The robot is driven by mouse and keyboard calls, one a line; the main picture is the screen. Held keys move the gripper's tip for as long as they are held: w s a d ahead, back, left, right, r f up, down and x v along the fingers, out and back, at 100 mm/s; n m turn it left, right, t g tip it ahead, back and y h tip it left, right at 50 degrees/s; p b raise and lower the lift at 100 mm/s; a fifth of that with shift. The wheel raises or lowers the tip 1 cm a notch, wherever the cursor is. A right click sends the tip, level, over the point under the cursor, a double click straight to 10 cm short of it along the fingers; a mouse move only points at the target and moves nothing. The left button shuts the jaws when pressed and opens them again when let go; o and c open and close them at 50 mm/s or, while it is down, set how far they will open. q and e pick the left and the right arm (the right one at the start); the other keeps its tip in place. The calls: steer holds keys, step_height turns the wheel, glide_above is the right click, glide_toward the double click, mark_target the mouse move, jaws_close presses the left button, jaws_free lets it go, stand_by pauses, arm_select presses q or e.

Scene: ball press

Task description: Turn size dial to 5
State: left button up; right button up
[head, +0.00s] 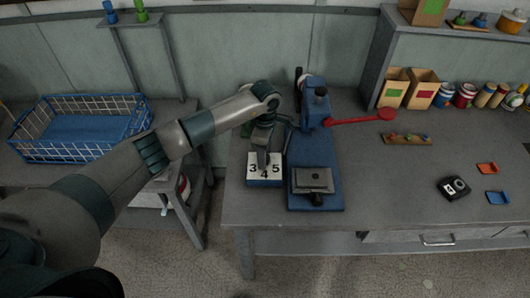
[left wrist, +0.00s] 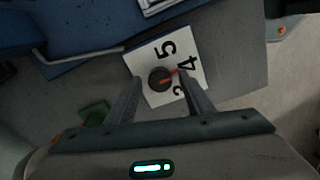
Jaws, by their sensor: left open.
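The size dial (head: 264,182) is a small box with a white top marked 3, 4 and 5, on the bench left of the blue press (head: 316,188). In the left wrist view its dark round knob (left wrist: 158,84) has an orange pointer aimed near the 4. My left gripper (head: 264,160) is above the dial box and hides the knob in the head view. In the left wrist view its fingers stand open on either side of the knob, with gaps visible; I cannot tell their height against it. My right gripper is not in view.
The press's red lever (head: 360,119) reaches right over the bench. A blue wire basket (head: 80,151) stands on the left table. A dark gauge-like device (head: 453,188) and small orange and blue pieces lie at the right. The bench middle is mostly clear.

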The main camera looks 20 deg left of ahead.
arm_select(q)
steer(key=c, duration=1.1)
steer(key=shift+o, duration=0.2)
steer(key=shift+w+f+n+b, duration=0.1)
steer(key=shift+n+b, duration=1.1)
steer(key=shift+n, duration=0.1)
steer(key=n+b, duration=0.2)
steer(key=n, duration=0.1)
steer(key=shift+b, duration=0.3)
steer(key=n+b, duration=0.2)
steer(key=n, duration=0.1)
steer(key=shift+n, duration=0.4)
steer(key=shift+n+b, duration=0.6)
steer(key=shift+n, duration=0.7)
steer(key=shift+r, duration=0.2)
